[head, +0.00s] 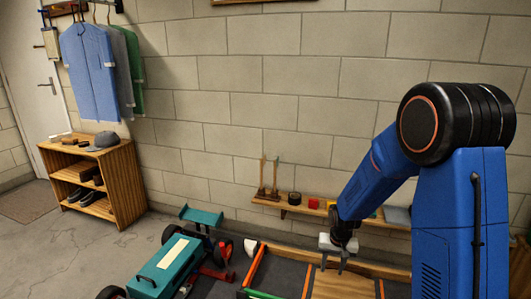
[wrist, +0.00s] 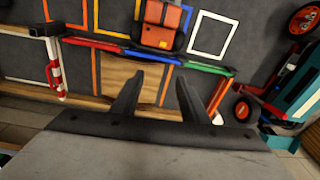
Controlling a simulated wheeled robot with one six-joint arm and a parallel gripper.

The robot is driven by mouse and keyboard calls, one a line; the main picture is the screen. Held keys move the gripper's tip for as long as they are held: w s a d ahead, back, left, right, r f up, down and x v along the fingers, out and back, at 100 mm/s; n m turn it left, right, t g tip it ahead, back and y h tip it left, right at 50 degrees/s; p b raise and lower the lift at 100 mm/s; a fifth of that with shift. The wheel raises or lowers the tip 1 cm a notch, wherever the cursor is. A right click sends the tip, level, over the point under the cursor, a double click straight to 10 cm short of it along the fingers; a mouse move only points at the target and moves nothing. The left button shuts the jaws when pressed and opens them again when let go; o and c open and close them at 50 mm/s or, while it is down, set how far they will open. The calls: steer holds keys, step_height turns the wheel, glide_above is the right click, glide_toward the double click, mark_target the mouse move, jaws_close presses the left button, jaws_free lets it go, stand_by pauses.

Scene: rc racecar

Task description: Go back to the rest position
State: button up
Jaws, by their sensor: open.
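My gripper (wrist: 157,95) is open and empty in the wrist view, with its two dark fingers spread apart. Beyond them is a dark board with coloured outlines and a bare wooden panel (wrist: 118,80). In the head view my gripper (head: 335,266) hangs at the end of my bent blue arm, at the lower right, above the board. Its fingers look small there, and nothing shows between them.
A teal and red racecar (head: 172,264) stands left of the board. A wall shelf (head: 285,207) holds small items behind my gripper. A wooden rack (head: 122,180) stands at the left, with floor free before it.

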steer(key=s+d+r+n+t, duration=0.2)
steer(key=s+d+r+t, duration=0.1)
steer(key=s+r, duration=2.05)
steer(key=s+d+r, duration=0.1)
steer(key=s+r, duration=0.3)
steer(key=s, duration=0.5)
steer(key=shift+s+n+t, duration=0.2)
steer(key=shift+n+t, duration=0.1)
steer(key=shift+n, duration=0.1)
